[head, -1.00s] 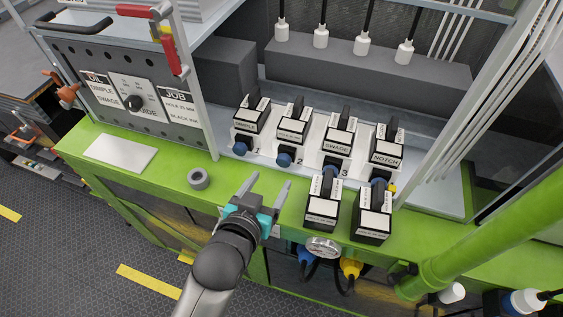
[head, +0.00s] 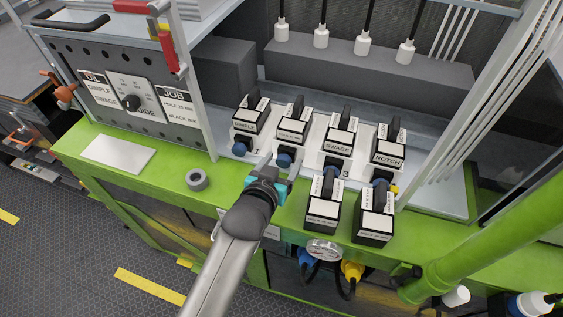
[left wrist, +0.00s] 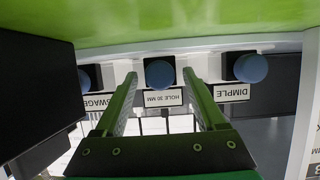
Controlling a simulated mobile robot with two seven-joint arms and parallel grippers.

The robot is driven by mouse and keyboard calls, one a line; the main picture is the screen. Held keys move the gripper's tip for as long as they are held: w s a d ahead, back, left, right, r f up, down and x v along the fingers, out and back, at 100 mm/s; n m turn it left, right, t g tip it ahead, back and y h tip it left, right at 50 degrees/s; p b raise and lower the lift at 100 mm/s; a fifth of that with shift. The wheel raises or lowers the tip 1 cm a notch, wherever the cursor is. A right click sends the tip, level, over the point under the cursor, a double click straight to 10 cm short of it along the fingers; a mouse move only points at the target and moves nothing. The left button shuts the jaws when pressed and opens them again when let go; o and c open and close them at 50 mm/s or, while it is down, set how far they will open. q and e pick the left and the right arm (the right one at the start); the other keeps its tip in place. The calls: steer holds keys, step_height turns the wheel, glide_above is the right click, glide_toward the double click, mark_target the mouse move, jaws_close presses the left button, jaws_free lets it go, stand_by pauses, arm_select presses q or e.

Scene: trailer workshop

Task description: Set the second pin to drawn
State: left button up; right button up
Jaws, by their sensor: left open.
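The second pin is a round blue knob (head: 284,160) below the second black-and-white block (head: 294,128) in the row. A small "2" is beside it. In the left wrist view, upside down, the blue knob (left wrist: 159,69) has the label HOLE 30 MM. My left gripper (head: 271,166) is open just in front of this knob, its fingers foreshortened in the head view. In the left wrist view its green fingers (left wrist: 160,82) stand on either side of the knob with gaps. I cannot tell how deep they reach. My right gripper is not in view.
Neighbouring blue knobs sit under DIMPLE (left wrist: 250,68) and SWAGE (left wrist: 83,76). Two more blocks (head: 323,208) (head: 373,217) hang forward on the right. A grey ring (head: 197,180) and a pale plate (head: 118,153) lie on the green bench, with clear room between.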

arm_select(q)
jaws_close()
stand_by(0.4)
stand_by(0.9)
